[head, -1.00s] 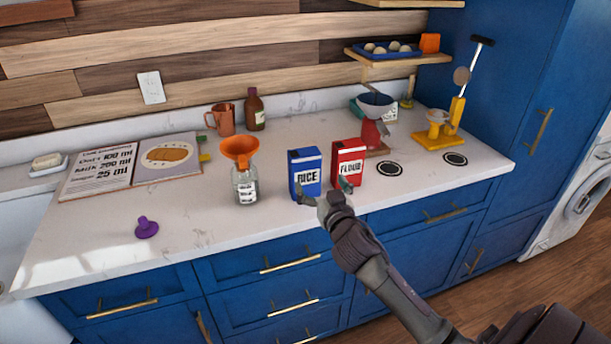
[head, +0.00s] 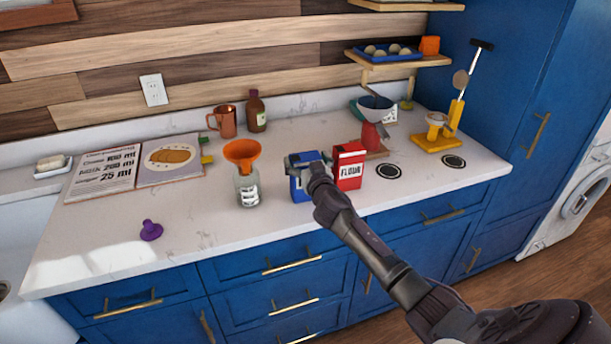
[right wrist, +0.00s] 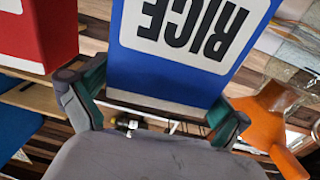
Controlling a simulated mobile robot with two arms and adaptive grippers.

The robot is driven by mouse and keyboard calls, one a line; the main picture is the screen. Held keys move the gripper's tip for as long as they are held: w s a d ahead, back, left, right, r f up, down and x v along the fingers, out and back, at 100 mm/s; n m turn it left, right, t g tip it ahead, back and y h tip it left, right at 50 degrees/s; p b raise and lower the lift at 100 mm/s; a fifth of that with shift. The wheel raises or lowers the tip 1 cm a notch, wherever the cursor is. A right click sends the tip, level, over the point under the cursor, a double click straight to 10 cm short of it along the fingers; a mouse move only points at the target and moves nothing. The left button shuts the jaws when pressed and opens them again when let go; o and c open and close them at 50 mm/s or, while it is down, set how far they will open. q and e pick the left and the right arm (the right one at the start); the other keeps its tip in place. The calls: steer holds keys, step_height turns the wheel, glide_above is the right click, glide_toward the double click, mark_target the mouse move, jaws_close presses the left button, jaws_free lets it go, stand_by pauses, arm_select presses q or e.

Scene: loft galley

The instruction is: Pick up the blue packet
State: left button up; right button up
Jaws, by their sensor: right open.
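The blue packet (head: 299,188), labelled RICE, stands upright on the white counter (head: 215,225). Its upper part is partly hidden by my right gripper (head: 305,163). In the right wrist view the blue packet (right wrist: 185,50) appears upside down and large, close in front of the palm. The right gripper (right wrist: 152,110) is open there, one finger towards each side of the packet; I cannot tell whether they touch it. My left gripper is not in view.
A red flour packet (head: 350,166) stands close on the right of the blue one. A jar (head: 246,190) with an orange funnel (head: 241,152) stands to its left. A purple funnel-shaped piece (head: 151,230) lies farther left. The front counter edge is clear.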

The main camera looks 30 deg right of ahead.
steer(key=shift+c, duration=0.2)
steer(key=c, duration=1.6)
